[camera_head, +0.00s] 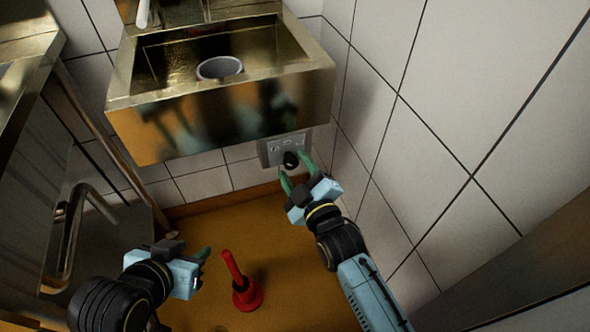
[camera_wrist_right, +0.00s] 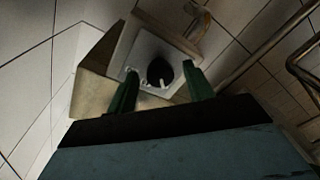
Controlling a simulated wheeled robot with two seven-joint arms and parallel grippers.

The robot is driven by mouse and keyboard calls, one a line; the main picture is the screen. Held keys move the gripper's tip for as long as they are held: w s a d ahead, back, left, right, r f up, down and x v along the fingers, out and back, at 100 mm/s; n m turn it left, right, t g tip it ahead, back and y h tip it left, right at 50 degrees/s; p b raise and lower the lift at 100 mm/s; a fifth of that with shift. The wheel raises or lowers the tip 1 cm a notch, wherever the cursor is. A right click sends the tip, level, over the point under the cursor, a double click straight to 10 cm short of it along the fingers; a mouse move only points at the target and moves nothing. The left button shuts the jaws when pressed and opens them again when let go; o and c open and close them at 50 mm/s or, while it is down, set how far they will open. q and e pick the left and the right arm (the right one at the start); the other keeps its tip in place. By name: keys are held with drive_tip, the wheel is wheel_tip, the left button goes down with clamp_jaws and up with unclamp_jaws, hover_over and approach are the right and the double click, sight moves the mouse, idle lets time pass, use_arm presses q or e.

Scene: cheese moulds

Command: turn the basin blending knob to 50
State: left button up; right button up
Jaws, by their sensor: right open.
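The black blending knob (camera_head: 291,160) sits on a grey wall plate (camera_head: 270,150) under the basin (camera_head: 215,125). In the right wrist view the knob (camera_wrist_right: 162,73) shows dark on its pale plate (camera_wrist_right: 150,50), with white marks beside it. My right gripper (camera_head: 298,178) is open, its green fingers pointing at the plate. In the right wrist view the fingers (camera_wrist_right: 160,92) stand on either side of the knob's lower part; I cannot tell whether they touch it. My left gripper (camera_head: 204,256) hangs low at the left, away from the knob; its finger gap is not clear.
A red plunger-like object (camera_head: 243,285) stands on the orange-brown floor (camera_head: 300,285) between my arms. A grey cup-like thing (camera_head: 220,68) is in the basin. The tiled wall (camera_head: 420,130) is close on the right. A metal counter with a curved handle (camera_head: 70,225) stands at the left.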

use_arm(q)
drive_tip(key=shift+w+d+r+t, duration=0.2)
drive_tip(key=shift+w+r+t, duration=0.1)
drive_tip(key=shift+w+r, duration=0.1)
use_arm(e)
drive_tip(key=shift+w+a, duration=0.1)
drive_tip(key=shift+w, duration=0.2)
drive_tip(key=c, duration=0.9)
use_arm(q)
drive_tip(key=shift+f, duration=0.1)
use_arm(e)
drive_tip(key=shift+c, duration=0.2)
use_arm(q)
drive_tip(key=shift+s, duration=0.1)
